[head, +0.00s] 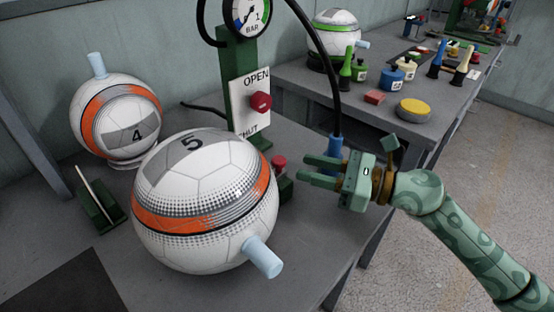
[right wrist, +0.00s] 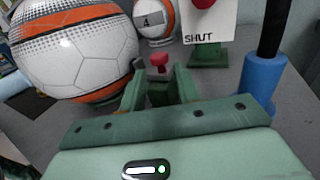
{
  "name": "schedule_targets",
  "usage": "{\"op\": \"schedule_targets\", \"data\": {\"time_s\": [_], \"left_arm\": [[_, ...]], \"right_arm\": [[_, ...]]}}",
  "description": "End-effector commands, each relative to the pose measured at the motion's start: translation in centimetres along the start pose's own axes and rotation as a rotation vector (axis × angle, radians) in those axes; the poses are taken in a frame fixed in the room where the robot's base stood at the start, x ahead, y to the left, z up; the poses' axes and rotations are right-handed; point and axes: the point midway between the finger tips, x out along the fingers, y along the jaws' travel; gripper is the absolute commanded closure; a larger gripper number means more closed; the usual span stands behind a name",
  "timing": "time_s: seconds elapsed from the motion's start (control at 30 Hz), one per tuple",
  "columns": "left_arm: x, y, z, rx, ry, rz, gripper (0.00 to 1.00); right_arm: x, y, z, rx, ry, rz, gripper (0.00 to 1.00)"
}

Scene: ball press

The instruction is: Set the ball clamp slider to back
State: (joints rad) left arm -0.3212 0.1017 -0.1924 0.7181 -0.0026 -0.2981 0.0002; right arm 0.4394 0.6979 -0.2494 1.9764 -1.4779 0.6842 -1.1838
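The ball clamp slider appears as a small red knob (head: 279,162) on a dark green block (head: 285,188), just right of the large ball marked 5 (head: 195,175). Which end of its travel it sits at I cannot tell. My right gripper (head: 305,169) is open and empty, its fingers pointing left at the knob, with a small gap. In the right wrist view the red knob (right wrist: 158,62) shows just beyond and between the fingertips (right wrist: 159,85). The large ball (right wrist: 78,50) stands close left there. My left gripper is not in view.
A green post carries a gauge (head: 247,15) and an OPEN/SHUT plate with a red knob (head: 261,101). A blue hose end (head: 335,145) hangs close behind my right gripper. The ball marked 4 (head: 117,118) stands at the back left. Another table (head: 375,120) holds several small items.

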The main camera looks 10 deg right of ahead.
Motion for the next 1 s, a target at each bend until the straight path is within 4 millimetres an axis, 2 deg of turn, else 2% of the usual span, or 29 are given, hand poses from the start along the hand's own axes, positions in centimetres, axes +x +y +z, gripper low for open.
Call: {"op": "schedule_targets", "data": {"time_s": [0.1, 0.3, 0.5, 0.73, 0.83, 0.87, 1.0], "left_arm": [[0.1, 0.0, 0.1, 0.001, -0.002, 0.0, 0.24], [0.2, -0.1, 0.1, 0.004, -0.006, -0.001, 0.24], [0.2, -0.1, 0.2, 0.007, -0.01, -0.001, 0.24], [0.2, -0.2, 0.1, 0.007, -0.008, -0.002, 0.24], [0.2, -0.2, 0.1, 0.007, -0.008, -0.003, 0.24], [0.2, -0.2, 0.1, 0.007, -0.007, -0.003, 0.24], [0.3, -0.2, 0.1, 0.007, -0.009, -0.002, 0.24]], "right_arm": [[2.9, 0.0, 0.1, 0.001, -0.004, 0.001, 0.68], [6.2, -0.1, -0.1, 0.002, -0.002, -0.001, 0.68], [7.3, 0.0, -0.1, 0.002, 0.0, -0.001, 0.68], [7.3, 0.0, -0.1, 0.003, 0.0, -0.001, 0.68], [7.3, 0.0, -0.1, 0.003, 0.0, -0.001, 0.95], [7.3, 0.0, -0.1, 0.003, 0.0, -0.001, 1.0], [7.2, -0.3, -0.2, 0.003, 0.001, -0.002, 1.0]]}}
